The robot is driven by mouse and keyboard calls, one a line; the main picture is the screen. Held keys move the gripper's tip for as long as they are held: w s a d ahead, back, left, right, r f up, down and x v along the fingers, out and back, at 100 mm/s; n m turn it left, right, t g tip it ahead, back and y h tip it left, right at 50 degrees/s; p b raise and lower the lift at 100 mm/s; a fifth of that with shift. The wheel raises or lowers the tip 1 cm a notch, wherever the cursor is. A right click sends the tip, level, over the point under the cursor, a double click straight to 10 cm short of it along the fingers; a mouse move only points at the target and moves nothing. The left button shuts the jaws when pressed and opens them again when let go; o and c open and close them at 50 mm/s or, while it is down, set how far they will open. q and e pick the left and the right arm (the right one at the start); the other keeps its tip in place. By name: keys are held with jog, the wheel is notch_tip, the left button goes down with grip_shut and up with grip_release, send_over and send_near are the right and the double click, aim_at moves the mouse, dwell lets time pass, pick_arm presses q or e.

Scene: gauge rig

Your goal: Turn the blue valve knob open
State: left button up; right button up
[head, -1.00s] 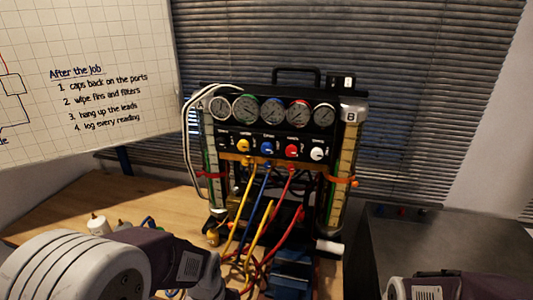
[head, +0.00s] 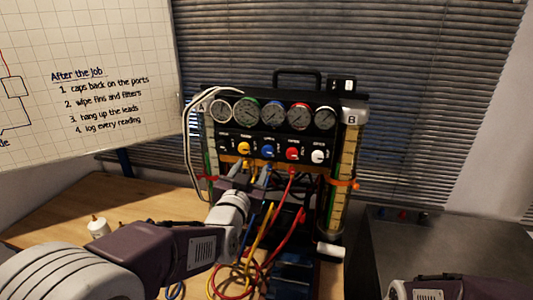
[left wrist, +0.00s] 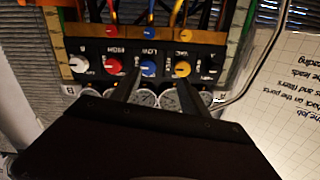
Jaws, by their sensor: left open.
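The blue valve knob (head: 268,152) sits on the black front panel of the gauge rig (head: 275,138), between the yellow knob (head: 243,149) and the red knob (head: 292,153). My left gripper (head: 250,172) is open and empty in front of the panel, just below the yellow and blue knobs in the head view. In the left wrist view, where the rig appears upside down, the two dark fingers (left wrist: 149,76) point toward the panel on either side of the blue knob (left wrist: 149,68). I cannot tell whether they touch it. My right gripper is out of view.
Yellow, blue and red hoses (head: 265,232) hang below the panel, close to my left gripper. A row of round gauges (head: 273,115) is above the knobs. A white knob (head: 318,157) is at the right. A dark box (head: 430,240) stands right of the rig.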

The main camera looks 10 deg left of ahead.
aim_at(267, 152)
pick_arm(q)
jog(key=shift+h, duration=0.3)
jog(key=w+p, duration=0.1)
jog(key=w, duration=0.2)
jog(key=w+d+p, duration=0.1)
jog(key=w, duration=0.2)
jog(key=w+d, duration=0.1)
jog(key=w, duration=0.1)
jog(key=shift+w+d+r+p, duration=0.25)
jog(key=shift+w+r+p, duration=0.15)
grip_shut()
